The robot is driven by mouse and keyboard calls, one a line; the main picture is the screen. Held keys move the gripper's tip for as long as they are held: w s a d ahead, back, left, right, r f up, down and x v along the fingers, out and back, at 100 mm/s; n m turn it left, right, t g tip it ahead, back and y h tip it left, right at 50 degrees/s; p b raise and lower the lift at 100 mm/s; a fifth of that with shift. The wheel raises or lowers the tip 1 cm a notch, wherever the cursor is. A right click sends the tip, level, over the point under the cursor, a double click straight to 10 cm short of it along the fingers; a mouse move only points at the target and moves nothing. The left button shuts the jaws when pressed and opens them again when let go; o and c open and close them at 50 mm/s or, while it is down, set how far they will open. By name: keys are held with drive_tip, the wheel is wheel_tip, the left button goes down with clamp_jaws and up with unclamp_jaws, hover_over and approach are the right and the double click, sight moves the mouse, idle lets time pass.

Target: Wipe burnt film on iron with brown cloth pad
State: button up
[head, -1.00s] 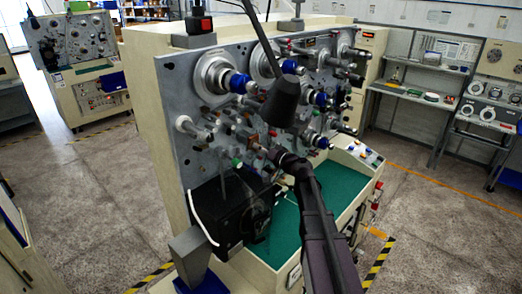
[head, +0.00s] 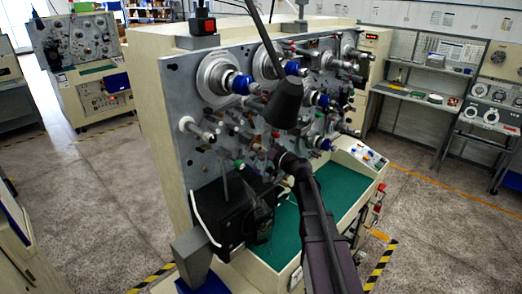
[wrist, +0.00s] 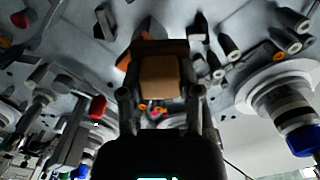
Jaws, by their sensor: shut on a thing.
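My gripper (wrist: 160,50) is shut on the brown cloth pad (wrist: 158,77), which sits between its two dark fingers in the wrist view. In the head view my gripper (head: 275,155) is at the end of my dark arm, in front of the lower middle of the grey machine panel (head: 185,90). The pad cannot be made out there. Rods and small fittings of the panel lie close beyond the pad. I cannot tell which part is the iron, and no burnt film can be made out. Whether the pad touches anything is unclear.
Blue-tipped spindles (head: 240,84) and many pegs stick out of the panel around my gripper. A black box (head: 232,212) is at lower left. A green work surface (head: 335,200) lies below. A dark cone-shaped lamp (head: 284,102) hangs in front of the panel.

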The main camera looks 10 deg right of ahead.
sight(260, 142)
drive_tip(key=w+d, duration=0.2)
drive_tip(key=d, duration=0.1)
drive_tip(key=shift+w+d, duration=0.1)
drive_tip(key=shift+d, duration=0.05)
idle(0.5)
drive_tip(key=shift+w, duration=0.1)
drive_tip(key=shift+a, duration=0.2)
idle(0.4)
drive_tip(key=shift+s+a, duration=1.3)
drive_tip(key=shift+a, duration=0.15)
drive_tip(key=shift+s+d, duration=0.1)
drive_tip(key=shift+v, duration=2.85)
